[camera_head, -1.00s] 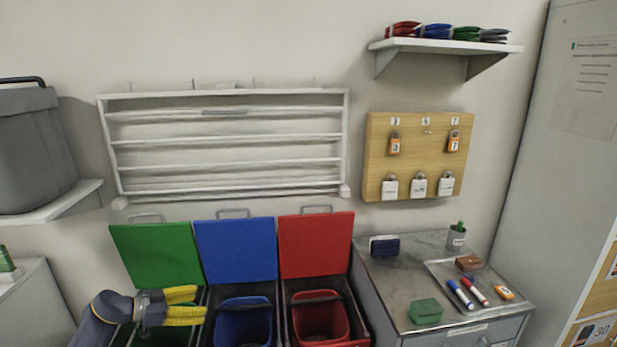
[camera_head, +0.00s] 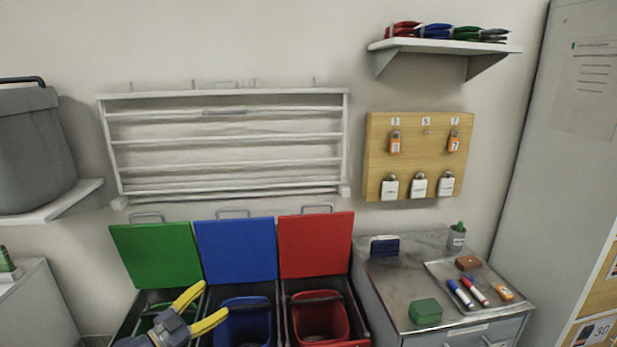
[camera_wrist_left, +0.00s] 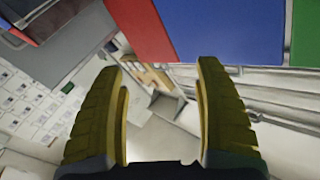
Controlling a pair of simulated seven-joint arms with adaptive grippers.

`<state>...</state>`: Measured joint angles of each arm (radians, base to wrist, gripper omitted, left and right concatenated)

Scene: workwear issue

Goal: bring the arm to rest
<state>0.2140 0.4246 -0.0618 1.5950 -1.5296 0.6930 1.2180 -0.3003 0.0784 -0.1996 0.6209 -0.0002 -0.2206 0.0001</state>
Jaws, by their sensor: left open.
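My left gripper (camera_head: 207,310) has yellow ribbed fingers spread apart, with nothing between them. In the head view it is at the bottom left, in front of the green and blue bins. In the left wrist view the two fingers (camera_wrist_left: 162,95) stand wide apart and empty. My right gripper is in neither view.
Bins with raised green (camera_head: 156,254), blue (camera_head: 236,250) and red (camera_head: 316,244) lids stand below a white wall rack (camera_head: 230,139). To the right, a cabinet top (camera_head: 392,290) holds a green box (camera_head: 425,312) and a tray (camera_head: 440,272) with markers. A padlock board (camera_head: 418,155) hangs above.

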